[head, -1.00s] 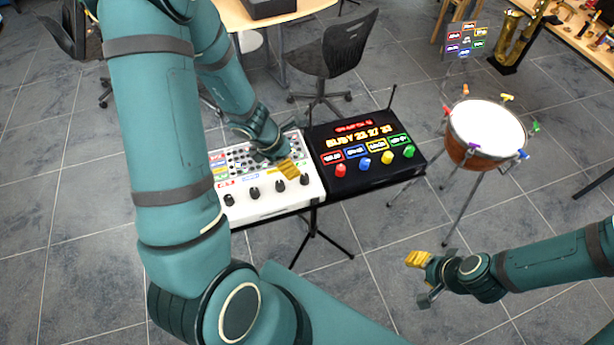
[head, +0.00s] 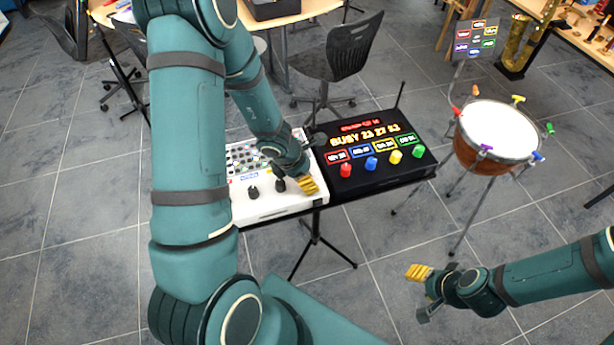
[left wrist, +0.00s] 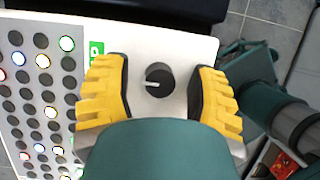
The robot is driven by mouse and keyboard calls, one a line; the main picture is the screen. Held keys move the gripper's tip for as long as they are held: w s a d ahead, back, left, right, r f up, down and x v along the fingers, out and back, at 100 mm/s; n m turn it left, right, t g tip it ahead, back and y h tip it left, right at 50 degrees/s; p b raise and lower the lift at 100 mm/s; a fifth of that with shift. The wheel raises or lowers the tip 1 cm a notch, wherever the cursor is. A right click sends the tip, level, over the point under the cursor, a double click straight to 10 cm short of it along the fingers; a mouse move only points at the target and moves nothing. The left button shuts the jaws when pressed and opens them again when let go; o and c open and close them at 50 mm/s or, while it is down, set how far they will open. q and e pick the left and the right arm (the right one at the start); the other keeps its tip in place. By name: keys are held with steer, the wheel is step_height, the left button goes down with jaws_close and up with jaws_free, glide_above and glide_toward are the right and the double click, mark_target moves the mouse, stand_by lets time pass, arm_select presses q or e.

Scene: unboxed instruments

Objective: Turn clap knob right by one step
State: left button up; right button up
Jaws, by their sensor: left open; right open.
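The white drum machine (head: 285,208) stands on a stand in front of me. A black round knob with a white pointer line (left wrist: 160,79) sits at the panel's end in the left wrist view, by a green label (left wrist: 96,47) that I cannot read. My left gripper (head: 308,186) is open over that end of the panel. In the left wrist view its yellow fingers show on both sides of the knob, with gaps. In the head view the gripper hides this knob. My right gripper (head: 422,288) is open and empty over the floor.
Other black knobs (head: 253,192) sit left of the gripper. A black box with coloured knobs and a lit "BUSY 23 27 23" display (head: 372,132) adjoins on the right. A drum (head: 490,165) stands further right. Rows of buttons (left wrist: 41,81) fill the panel's other side.

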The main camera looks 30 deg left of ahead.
arm_select(q)
jaws_close()
steer(key=shift+r+m+g+h+p, duration=0.15)
steer(key=shift+m+g+h+p, duration=0.2)
steer(key=shift+m+p, duration=1.3)
steer(key=shift+m+g+p, duration=0.35)
steer(key=shift+m+p, duration=0.3)
steer(key=shift+p, duration=0.35)
steer(key=shift+m+h+p, duration=0.25)
steer(key=shift+m+p, duration=0.1)
steer(key=shift+m, duration=0.15)
steer(key=shift+s+f+g, duration=0.1)
steer(key=shift+f+g, duration=0.1)
steer(key=shift+g, duration=0.1)
jaws_free()
steer(key=v, duration=1.2)
